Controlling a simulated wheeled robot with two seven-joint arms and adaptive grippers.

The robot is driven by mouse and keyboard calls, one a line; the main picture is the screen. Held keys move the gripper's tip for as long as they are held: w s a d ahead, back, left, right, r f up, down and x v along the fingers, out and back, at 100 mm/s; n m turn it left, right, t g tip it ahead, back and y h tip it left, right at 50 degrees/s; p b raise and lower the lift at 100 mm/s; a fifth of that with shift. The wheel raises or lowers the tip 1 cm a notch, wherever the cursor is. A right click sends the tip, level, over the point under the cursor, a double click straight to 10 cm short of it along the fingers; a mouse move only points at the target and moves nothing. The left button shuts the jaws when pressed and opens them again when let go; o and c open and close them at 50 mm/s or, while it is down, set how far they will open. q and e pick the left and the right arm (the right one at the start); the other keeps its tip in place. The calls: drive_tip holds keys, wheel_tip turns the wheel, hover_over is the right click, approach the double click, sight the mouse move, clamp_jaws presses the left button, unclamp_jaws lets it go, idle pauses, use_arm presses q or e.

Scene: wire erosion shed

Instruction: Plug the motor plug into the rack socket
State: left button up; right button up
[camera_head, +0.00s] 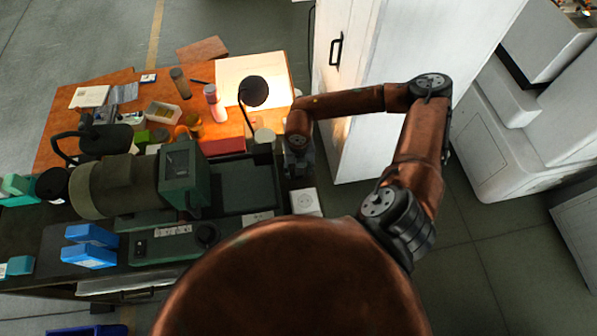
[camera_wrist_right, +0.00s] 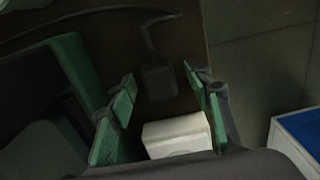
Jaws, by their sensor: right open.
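My right gripper (camera_head: 299,165) reaches down over the right end of the bench, just behind a white box with a round socket face (camera_head: 305,202). In the right wrist view the gripper (camera_wrist_right: 160,80) is open, with green pads on either side. A dark, blocky plug (camera_wrist_right: 160,83) with a cable lies between and beyond its fingertips, not gripped. A white box (camera_wrist_right: 177,135) shows nearer, low between the fingers; its socket face is not visible there. The plug is hidden or too dark to make out in the head view. My left gripper is not in view.
A green machine (camera_head: 185,165) with a tray stands left of the gripper. A desk lamp (camera_head: 254,91), red box (camera_head: 222,146) and bottles crowd the wooden table (camera_head: 120,85) behind. A white cabinet (camera_head: 370,60) stands close behind my right arm.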

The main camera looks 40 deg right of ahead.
drive_tip(key=shift+c, duration=0.2)
drive_tip(key=c, duration=1.1)
